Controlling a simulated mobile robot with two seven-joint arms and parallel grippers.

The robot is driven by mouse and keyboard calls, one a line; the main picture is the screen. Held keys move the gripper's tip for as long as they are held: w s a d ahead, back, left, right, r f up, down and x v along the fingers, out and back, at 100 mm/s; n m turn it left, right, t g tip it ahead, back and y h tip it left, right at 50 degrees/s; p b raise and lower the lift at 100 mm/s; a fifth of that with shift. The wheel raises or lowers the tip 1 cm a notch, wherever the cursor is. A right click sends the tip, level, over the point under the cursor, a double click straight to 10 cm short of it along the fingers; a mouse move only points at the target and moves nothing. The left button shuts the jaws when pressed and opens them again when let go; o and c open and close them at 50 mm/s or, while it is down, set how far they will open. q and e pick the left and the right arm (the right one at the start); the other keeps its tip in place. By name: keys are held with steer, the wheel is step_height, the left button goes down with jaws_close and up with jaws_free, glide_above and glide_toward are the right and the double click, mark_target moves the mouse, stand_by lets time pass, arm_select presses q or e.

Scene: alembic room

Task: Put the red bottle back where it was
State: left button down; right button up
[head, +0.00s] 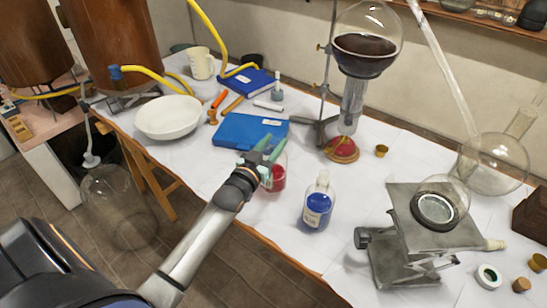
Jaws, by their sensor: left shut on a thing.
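The red bottle (277,180) is clear glass with red liquid in its lower part. It is near the front edge of the white-covered table, left of a bottle of blue liquid (317,204) with a label. My left gripper (263,153) reaches in from the lower left and is shut on the red bottle. The gripper and its fingers hide part of the bottle's upper left side. The bottle looks about upright. I cannot tell whether its base touches the table. My right gripper is not in view.
A blue case (249,131) lies just behind the gripper, with a white bowl (169,117) to its left. A stand holds a flask of dark liquid (365,52) behind. A metal lab jack (428,235) stands at right. White cloth is clear between the blue bottle and the stand.

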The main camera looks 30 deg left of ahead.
arm_select(q)
steer(key=shift+f, duration=1.85)
steer(key=shift+c, duration=2.2)
jaws_free()
steer(key=shift+f, duration=0.1)
steer(key=s+d, duration=0.1)
steer(key=s, duration=1.1)
steer(key=s+d+f+m+g+h, duration=0.3)
steer(key=s+d+f+g, duration=0.6)
steer(key=s+d+f, duration=0.6)
step_height(320, 180, down, 4)
steer(key=shift+s+d+f+h+b, duration=0.15)
steer(key=shift+d+h+b, duration=0.15)
steer(key=shift+d+h, duration=0.4)
